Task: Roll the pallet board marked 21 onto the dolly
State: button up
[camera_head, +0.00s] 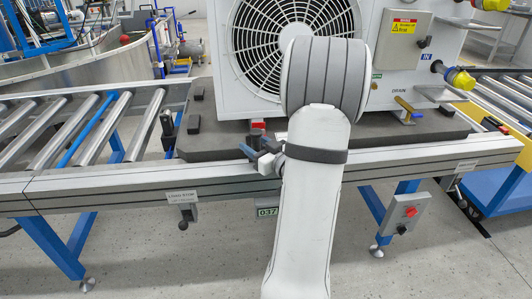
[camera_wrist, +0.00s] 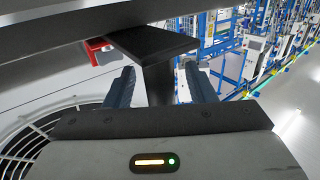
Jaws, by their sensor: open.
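A dark grey pallet board (camera_head: 215,140) lies on the roller conveyor and carries a large white heat pump unit (camera_head: 375,80) with a round fan. No mark 21 is readable on it. My gripper (camera_head: 262,158) is at the board's front edge, partly hidden by my arm. In the wrist view my gripper (camera_wrist: 160,88) is open, its blue-grey fingers on either side of a dark upright piece (camera_wrist: 158,85) under a dark flat plate; contact cannot be told. A blue roller cart with a yellow edge (camera_head: 522,155) at the right may be the dolly.
Empty conveyor rollers (camera_head: 92,130) extend left. The front rail has a load stop lever (camera_head: 184,215), a 037 label (camera_head: 267,211) and a red-button box (camera_head: 405,213). Yellow-capped fittings (camera_head: 460,78) and a brass valve (camera_head: 405,108) stick out at the unit's right. The floor in front is clear.

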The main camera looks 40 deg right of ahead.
jog(key=shift+w, duration=0.85)
jog(key=shift+c, duration=0.2)
jog(key=shift+s, duration=0.1)
grip_shut()
dwell(0.6)
